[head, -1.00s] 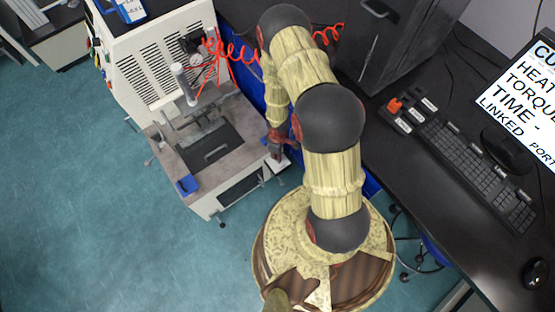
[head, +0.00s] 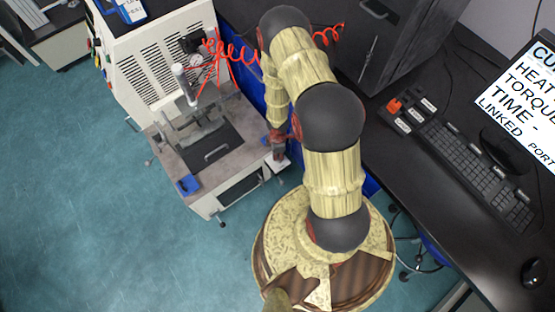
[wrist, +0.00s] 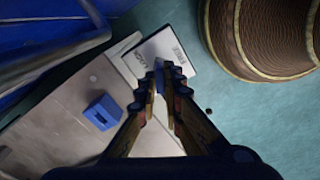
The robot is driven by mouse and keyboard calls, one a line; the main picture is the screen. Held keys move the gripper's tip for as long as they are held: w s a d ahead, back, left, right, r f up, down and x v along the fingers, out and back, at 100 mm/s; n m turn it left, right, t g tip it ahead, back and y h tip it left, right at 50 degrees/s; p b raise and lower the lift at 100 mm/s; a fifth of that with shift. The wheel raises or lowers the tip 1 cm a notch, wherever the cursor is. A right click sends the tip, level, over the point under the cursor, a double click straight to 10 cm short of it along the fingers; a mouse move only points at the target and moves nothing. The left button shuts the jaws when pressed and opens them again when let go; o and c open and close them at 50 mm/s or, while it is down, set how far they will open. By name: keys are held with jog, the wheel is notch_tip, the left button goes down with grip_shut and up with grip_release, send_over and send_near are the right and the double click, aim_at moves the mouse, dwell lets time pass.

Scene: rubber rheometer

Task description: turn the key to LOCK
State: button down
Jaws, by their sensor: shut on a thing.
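In the wrist view my gripper (wrist: 163,85) points at a white plate (wrist: 150,50) with dark lettering, too small to read for certain. The fingers are shut on a small bluish-grey piece, the key (wrist: 159,78), in front of the plate; the fingers hide most of it, and its exact angle cannot be told. In the head view my gripper (head: 278,153) is just above the same plate (head: 283,166), at the right side of the rheometer (head: 210,150). The key cannot be made out there.
A blue block (wrist: 102,112) lies on the machine's deck near its front edge. A red coiled hose (head: 232,50) hangs behind my arm. A dark desk (head: 440,215) with a keyboard (head: 480,170) is on the right. The floor left of the machine is clear.

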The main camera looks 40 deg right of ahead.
jog(key=n, duration=0.8)
jog(key=shift+p, duration=0.3)
jog(key=c, duration=1.5)
grip_release()
jog(key=shift+c, duration=0.2)
notch_tip(320, 180, up, 7)
jog(key=p, duration=0.6)
jog(key=shift+r+p, duration=0.1)
jog(key=shift+p, duration=0.2)
